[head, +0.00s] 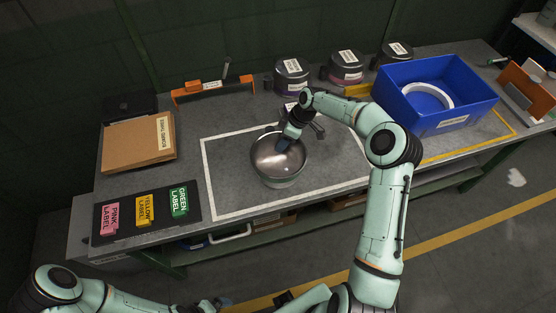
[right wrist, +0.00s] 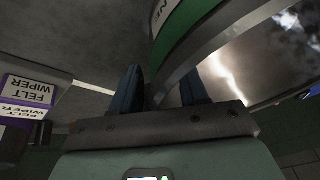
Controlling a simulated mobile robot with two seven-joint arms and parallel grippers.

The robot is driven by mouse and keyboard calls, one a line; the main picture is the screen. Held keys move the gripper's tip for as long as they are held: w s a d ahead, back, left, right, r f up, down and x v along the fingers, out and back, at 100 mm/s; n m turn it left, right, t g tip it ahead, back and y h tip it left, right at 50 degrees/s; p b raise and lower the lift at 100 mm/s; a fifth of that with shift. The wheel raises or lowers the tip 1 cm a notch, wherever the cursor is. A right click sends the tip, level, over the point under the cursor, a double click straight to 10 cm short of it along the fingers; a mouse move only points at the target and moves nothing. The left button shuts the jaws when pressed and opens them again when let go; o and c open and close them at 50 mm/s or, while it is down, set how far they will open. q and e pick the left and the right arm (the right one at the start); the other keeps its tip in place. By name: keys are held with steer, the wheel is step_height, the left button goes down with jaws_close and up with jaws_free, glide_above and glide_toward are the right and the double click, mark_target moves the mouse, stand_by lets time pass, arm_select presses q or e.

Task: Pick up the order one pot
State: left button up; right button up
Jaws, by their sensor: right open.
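A shiny metal pot (head: 279,178) stands open side up inside the white outline on the table. My right gripper (head: 286,143) reaches down to its far rim. In the right wrist view the two dark blue fingers of the gripper (right wrist: 164,92) are apart, with the pot's curved wall (right wrist: 240,45) passing between them. A green and white label band (right wrist: 185,28) shows on that wall. I cannot tell whether the fingers touch the wall. My left gripper (head: 218,304) shows only in part at the bottom edge, and its jaws are unclear.
Colour label pads lie on a black mat (head: 188,219) at the left front. A cardboard stack (head: 130,145) lies behind it. Grey canisters (head: 291,77) and an orange rack (head: 205,92) stand at the back. A blue bin (head: 455,107) holds a white ring. A felt wiper box (right wrist: 28,92) is near the gripper.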

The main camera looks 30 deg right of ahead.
jaws_close()
steer(key=shift+r, duration=0.1)
